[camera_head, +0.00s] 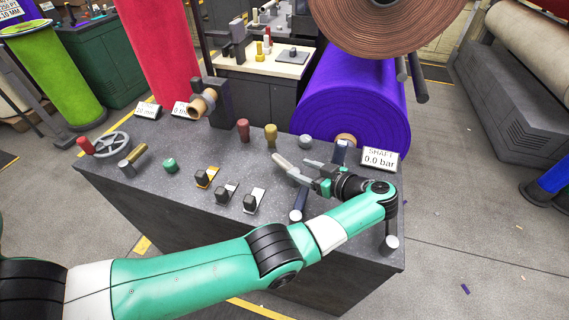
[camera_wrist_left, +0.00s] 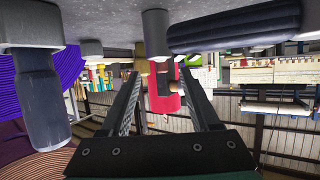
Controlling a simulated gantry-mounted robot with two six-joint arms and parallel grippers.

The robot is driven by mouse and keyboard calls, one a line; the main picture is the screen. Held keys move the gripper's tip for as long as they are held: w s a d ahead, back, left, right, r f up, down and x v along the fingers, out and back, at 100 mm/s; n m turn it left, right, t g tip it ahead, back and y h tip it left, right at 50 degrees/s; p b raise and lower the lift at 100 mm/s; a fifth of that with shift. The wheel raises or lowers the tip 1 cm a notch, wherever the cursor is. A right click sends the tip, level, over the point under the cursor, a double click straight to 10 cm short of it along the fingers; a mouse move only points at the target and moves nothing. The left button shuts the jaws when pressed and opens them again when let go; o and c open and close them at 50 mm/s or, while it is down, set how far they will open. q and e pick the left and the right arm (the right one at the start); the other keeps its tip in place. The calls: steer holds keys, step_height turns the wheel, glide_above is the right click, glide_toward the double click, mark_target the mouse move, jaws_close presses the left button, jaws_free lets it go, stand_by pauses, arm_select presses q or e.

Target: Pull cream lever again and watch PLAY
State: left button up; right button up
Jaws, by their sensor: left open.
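A pale, cream-coloured bar (camera_head: 284,166) slants over the grey console top at the left gripper's fingers. I cannot tell whether it is the cream lever's handle or whether the fingers touch it. My left gripper (camera_head: 292,162) is open, low over the console's right half. In the left wrist view my left gripper (camera_wrist_left: 160,76) has its dark fingers apart, with a grey cylinder (camera_wrist_left: 155,22) ahead near the console surface. No label reading PLAY is legible. A sign reads SHAFT 0.0 bar (camera_head: 380,158); two smaller displays (camera_head: 147,112) stand at the back left. My right gripper is not seen.
A red knob lever (camera_head: 243,131) and a mustard one (camera_head: 271,136) stand behind the gripper. A purple felt roll (camera_head: 350,106) lies behind the console.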

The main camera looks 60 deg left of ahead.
mark_target(285, 163)
arm_select(q)
steer(key=b+x, duration=0.1)
steer(key=x, duration=0.7)
steer(key=shift+b, duration=0.4)
steer(key=shift+r, duration=0.1)
jaws_close()
stand_by(0.6)
